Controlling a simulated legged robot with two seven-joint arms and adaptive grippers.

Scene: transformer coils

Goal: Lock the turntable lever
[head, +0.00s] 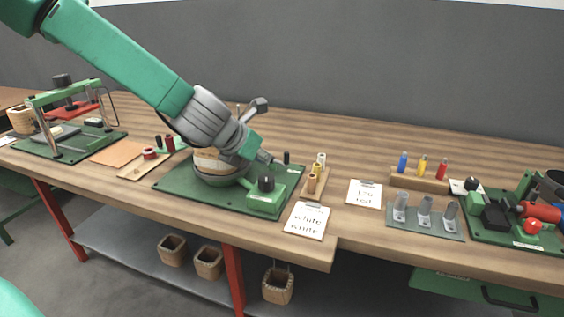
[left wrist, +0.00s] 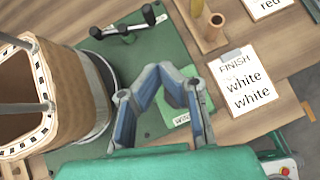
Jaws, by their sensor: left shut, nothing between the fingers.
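The turntable (head: 220,180) is a grey round base on a green plate, with a wooden coil body (head: 208,160) on it, partly hidden by my arm. In the left wrist view, the coil body (left wrist: 72,95) stands at the left beside the dark turntable rim (left wrist: 104,75). A bar with black knobs (left wrist: 125,29), which looks like the lever, lies beyond my fingers. One black knob (head: 286,157) shows in the head view. Whether the lever is locked cannot be told. My left gripper (head: 268,157) is shut and empty above the plate; its fingers (left wrist: 165,78) are apart from the bar.
A wooden peg holder (head: 313,186) and a FINISH card (head: 306,220) lie to the right. A grey bracket strip (head: 425,222) is farther right. Bare tabletop (head: 335,145) lies behind.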

